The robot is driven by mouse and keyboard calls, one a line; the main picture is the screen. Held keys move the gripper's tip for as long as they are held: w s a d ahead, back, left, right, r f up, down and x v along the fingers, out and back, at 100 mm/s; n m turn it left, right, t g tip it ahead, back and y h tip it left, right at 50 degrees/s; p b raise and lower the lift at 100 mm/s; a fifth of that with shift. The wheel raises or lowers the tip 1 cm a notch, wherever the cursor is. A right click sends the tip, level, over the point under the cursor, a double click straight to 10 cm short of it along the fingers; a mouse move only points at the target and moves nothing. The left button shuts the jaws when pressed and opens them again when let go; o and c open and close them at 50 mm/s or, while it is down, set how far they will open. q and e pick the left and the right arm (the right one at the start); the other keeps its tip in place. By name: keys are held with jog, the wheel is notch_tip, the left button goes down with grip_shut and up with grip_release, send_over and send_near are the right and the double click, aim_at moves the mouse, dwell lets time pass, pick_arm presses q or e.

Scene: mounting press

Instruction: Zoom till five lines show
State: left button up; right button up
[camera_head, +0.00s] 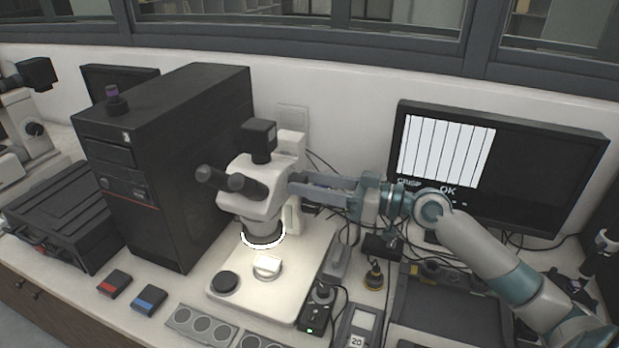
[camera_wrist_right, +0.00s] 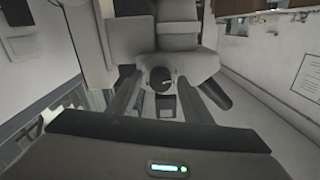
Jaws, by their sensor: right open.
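The white stereo microscope (camera_head: 250,190) stands on its base plate (camera_head: 300,255), with a lit ring under its head. The monitor (camera_head: 545,165) at right shows a white panel (camera_head: 445,150) with several dark vertical lines, and the words "CRISP" and "OK" beneath it. My right gripper (camera_head: 298,184) reaches in from the right to the side of the microscope head. In the right wrist view its open fingers stand on either side of a dark round knob (camera_wrist_right: 163,80). I cannot tell whether they touch it. My left gripper is out of view.
A black computer tower (camera_head: 175,160) stands left of the microscope. A small pale sample (camera_head: 267,266) lies under the lens. Red (camera_head: 114,284) and blue (camera_head: 149,300) boxes lie in front. A control box (camera_head: 318,306), cables and a dark tray (camera_head: 440,305) crowd the right side.

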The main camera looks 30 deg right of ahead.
jog(key=shift+c, duration=0.3)
jog(key=c, duration=1)
jog(key=shift+m, duration=0.4)
jog(key=m, duration=0.3)
jog(key=shift+p, duration=0.35)
jog(key=m+p, duration=0.4)
jog(key=m, duration=0.5)
jog(key=shift+r+m, duration=0.1)
jog(key=shift+m, duration=0.2)
jog(key=shift+m+p, duration=0.55)
jog(key=shift+m, duration=0.75)
